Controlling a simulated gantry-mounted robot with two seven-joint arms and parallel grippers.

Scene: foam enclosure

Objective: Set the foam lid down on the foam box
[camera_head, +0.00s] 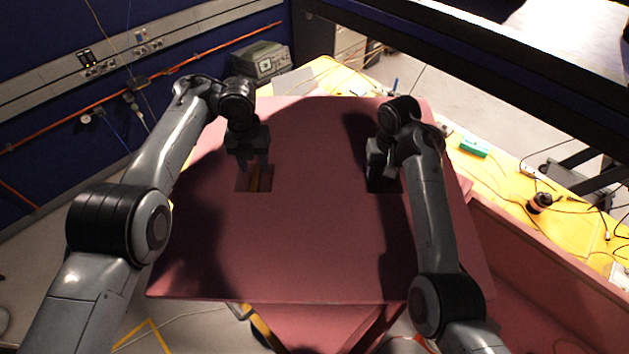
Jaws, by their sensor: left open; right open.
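The foam lid (310,235) is a large flat pink panel with two square holes, in the middle of the head view. My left gripper (254,168) is open at the left hole (262,184), its fingers pointing down. My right gripper (378,170) is open at the right hole; its forearm and a dark shadow partly hide that hole. Whether the fingers reach into the holes is hard to tell. The pink foam box (545,268) shows to the right of the lid as a long wall and inner side. The lid hides much of what lies below it.
A yellow table (505,180) with cables, a green item (474,147) and a dark cylinder (540,203) stands behind and right. A grey instrument (262,60) is at the back left, near a blue wall with a cable rail. A dark beam crosses the upper right.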

